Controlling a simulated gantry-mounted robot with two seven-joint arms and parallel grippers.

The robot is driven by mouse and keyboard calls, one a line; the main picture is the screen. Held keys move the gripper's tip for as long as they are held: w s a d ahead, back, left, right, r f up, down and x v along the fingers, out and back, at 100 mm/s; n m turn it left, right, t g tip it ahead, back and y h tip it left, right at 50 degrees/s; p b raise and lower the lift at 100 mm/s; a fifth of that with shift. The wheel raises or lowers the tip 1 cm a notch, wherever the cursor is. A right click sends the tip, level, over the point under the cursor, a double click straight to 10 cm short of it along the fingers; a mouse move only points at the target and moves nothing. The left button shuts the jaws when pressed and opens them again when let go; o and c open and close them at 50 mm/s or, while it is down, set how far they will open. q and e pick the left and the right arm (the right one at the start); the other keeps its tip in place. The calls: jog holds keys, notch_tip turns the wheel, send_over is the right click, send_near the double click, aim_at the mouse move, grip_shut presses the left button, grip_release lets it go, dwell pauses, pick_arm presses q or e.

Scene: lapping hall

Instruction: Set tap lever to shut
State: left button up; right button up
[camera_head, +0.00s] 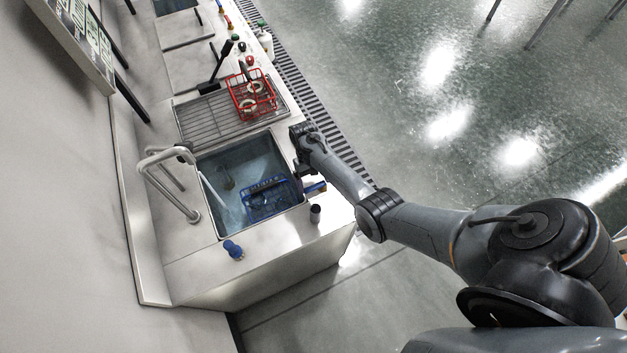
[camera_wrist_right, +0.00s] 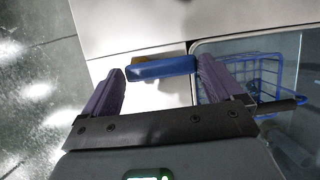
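A blue tap lever (camera_head: 316,187) with a brassy base sits on the counter at the sink's front right rim. In the right wrist view the lever (camera_wrist_right: 162,69) lies crosswise between my fingertips, spanning nearly the whole gap. My right gripper (camera_head: 302,184) is open above the sink's right rim, close to the lever; whether a finger touches it I cannot tell. The open fingers also show in the wrist view (camera_wrist_right: 161,66). A steel tap spout (camera_head: 165,176) arches at the sink's left side. A pale streak like water (camera_head: 212,194) runs into the basin. My left gripper is not in view.
The sink basin (camera_head: 212,166) holds a blue wire basket (camera_head: 268,198). A red wire basket (camera_head: 250,95) stands on the ribbed drainboard (camera_head: 205,120). A dark cylinder (camera_head: 315,213) and a blue knob-like object (camera_head: 233,249) stand on the near counter. Floor right of the bench is open.

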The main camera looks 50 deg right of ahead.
jog(key=c, duration=1)
